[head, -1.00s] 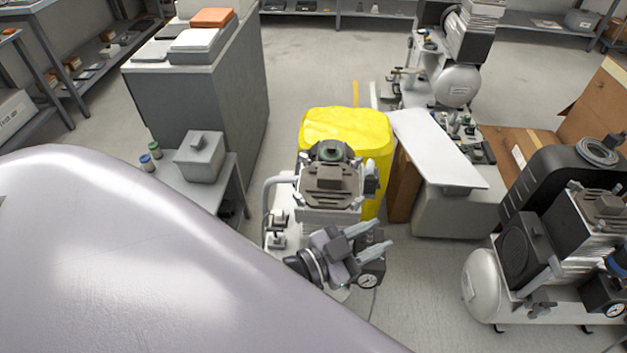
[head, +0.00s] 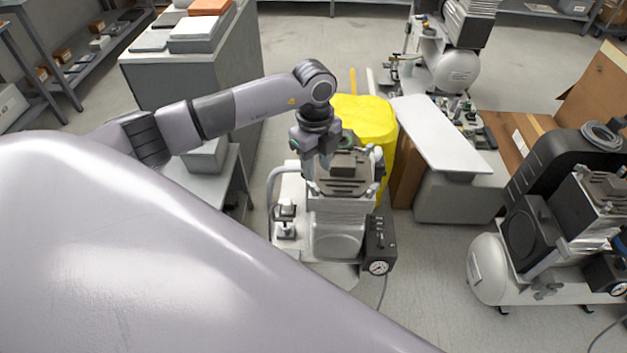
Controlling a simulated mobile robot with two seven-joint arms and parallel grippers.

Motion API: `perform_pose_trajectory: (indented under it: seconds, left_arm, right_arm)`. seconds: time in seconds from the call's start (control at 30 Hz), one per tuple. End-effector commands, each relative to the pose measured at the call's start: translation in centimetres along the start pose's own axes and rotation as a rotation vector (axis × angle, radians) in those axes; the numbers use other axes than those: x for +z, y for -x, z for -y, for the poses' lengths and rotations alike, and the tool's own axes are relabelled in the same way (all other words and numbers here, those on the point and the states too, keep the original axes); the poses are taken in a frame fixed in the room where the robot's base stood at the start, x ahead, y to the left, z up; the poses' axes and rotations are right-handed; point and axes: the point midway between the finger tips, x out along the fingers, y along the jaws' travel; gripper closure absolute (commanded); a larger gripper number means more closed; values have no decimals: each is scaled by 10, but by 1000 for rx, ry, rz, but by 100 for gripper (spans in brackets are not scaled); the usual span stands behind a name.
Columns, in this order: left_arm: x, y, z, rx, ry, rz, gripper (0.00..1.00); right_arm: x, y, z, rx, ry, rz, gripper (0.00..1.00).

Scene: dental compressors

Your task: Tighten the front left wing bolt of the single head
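A compressor with one finned grey head (head: 343,185) stands in the middle of the head view, on a white base plate; I take it to be the single head. Small dark fittings (head: 286,212) stand on the base's left side; whether one is the front left wing bolt is too small to tell. My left gripper (head: 318,172) points down over the left rear part of the head, well behind the base's front edge. Its fingers are small and overlap the head, so their gap is unclear. Nothing is seen held. My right gripper is not in view.
A gauge box (head: 379,245) sits at the compressor's front right. A grey cabinet (head: 195,90) and side table are at left. Another compressor (head: 545,240) stands at right. My own pale body covers the lower left.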

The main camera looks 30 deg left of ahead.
Motion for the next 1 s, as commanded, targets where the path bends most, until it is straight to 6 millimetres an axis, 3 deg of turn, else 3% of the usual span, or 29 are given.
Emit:
perform_pose_trajectory:
  seconds: [0.13,0.53,0.9,1.0]
  left_arm:
    - [12,-4,-1,14,32,48,63]
    - [13,-60,-2,12,29,42,63]
    - [14,-67,-1,10,28,43,63]
    - [13,-67,-1,10,28,43,95]
  right_arm:
    - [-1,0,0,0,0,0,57]
    - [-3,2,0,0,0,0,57]
    - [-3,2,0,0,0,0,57]
    - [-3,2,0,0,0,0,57]
